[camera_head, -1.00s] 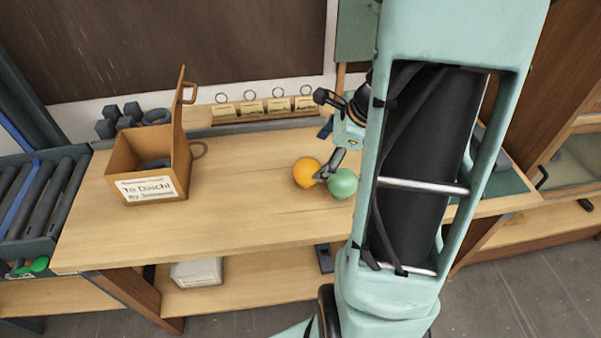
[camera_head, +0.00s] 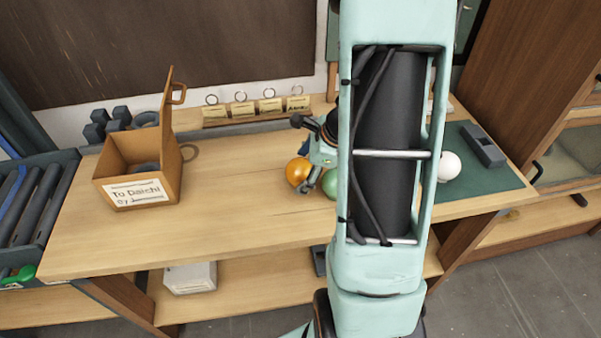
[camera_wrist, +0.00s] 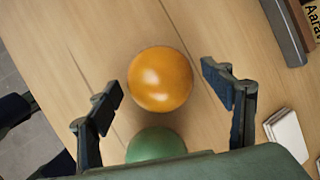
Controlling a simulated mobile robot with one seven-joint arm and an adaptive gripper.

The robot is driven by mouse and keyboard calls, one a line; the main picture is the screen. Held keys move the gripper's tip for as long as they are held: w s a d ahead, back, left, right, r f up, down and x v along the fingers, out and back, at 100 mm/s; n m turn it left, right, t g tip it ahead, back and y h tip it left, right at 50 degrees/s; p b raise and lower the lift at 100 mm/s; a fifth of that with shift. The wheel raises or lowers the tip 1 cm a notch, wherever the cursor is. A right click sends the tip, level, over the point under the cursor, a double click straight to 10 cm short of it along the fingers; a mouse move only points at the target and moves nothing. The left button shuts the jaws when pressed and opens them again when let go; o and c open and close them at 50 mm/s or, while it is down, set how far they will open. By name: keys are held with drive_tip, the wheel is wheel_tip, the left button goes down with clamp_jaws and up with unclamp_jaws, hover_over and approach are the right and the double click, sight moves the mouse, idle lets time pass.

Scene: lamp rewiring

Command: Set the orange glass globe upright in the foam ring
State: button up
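The orange globe (camera_head: 298,171) stands on the wooden bench top, touching or very near the green globe (camera_head: 330,184), which is partly hidden by my arm. My gripper (camera_head: 308,187) is low at the globes. In the wrist view the orange globe (camera_wrist: 160,79) lies between the spread fingers of my gripper (camera_wrist: 163,93), with a gap on both sides. The green globe (camera_wrist: 156,144) is nearer the palm, partly cut off.
A white globe (camera_head: 449,166) and a grey block (camera_head: 483,146) are on the green mat (camera_head: 475,190) at right. Tagged rings (camera_head: 255,107) line the back. Dark foam-like pieces (camera_head: 108,123) stand behind the box. The bench between box and globes is clear.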

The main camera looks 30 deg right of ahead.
drive_tip(key=c, duration=1.1)
drive_tip(key=shift+r, duration=0.1)
